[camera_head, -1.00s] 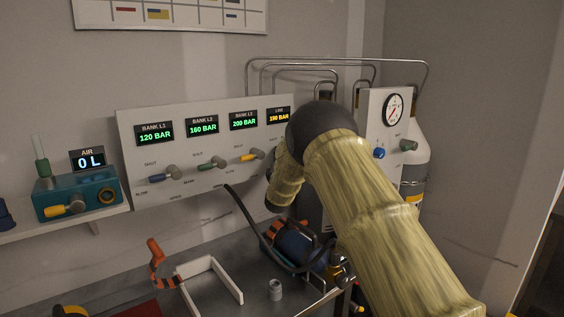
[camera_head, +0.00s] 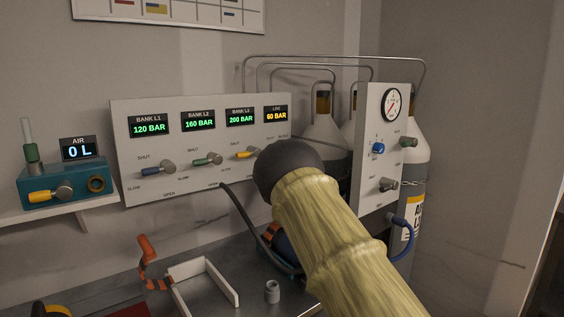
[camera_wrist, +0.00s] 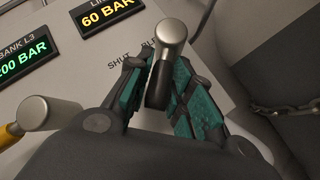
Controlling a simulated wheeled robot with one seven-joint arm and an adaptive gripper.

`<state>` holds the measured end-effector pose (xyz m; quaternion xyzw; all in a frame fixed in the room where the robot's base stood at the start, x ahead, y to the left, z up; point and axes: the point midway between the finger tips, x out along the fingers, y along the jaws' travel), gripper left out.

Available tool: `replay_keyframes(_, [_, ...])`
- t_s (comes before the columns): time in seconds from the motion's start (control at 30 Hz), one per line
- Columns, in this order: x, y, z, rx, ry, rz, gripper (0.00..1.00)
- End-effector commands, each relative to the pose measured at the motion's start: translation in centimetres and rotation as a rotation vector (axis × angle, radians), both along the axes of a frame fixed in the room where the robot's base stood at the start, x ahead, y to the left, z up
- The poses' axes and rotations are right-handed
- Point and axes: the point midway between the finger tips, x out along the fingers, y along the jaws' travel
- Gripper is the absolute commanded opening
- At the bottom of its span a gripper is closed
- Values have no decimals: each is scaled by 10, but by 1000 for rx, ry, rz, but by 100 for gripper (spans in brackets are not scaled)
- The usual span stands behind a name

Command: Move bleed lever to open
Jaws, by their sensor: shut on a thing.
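In the wrist view the bleed lever (camera_wrist: 171,38) has a silver hub and a dark handle. The handle points down in the picture, toward my gripper. My gripper (camera_wrist: 157,82) is shut on it, with a teal-padded finger on each side. Next to the hub the label reads "SHUT" and part of another word. The line display (camera_head: 276,115) above reads 60 BAR. In the head view my arm hides the bleed lever and my gripper.
A gauge panel (camera_head: 378,160) and gas cylinders stand at the right. A white bracket (camera_head: 228,286) lies on the bench below.

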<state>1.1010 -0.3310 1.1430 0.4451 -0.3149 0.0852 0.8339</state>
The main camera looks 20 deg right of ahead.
Motion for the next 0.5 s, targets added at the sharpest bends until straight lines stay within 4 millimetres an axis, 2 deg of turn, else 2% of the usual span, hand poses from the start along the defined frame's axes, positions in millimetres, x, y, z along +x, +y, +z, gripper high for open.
replay_keyframes(0.33, [0, 0, -4, -1, 4, 0, 0])
replay_keyframes(0.37, [0, 0, -4, -1, 4, 0, 26])
replay_keyframes(0.47, [0, 0, -4, -1, 4, 0, 44])
replay_keyframes(0.5, [0, 0, -3, -1, 3, 1, 44])
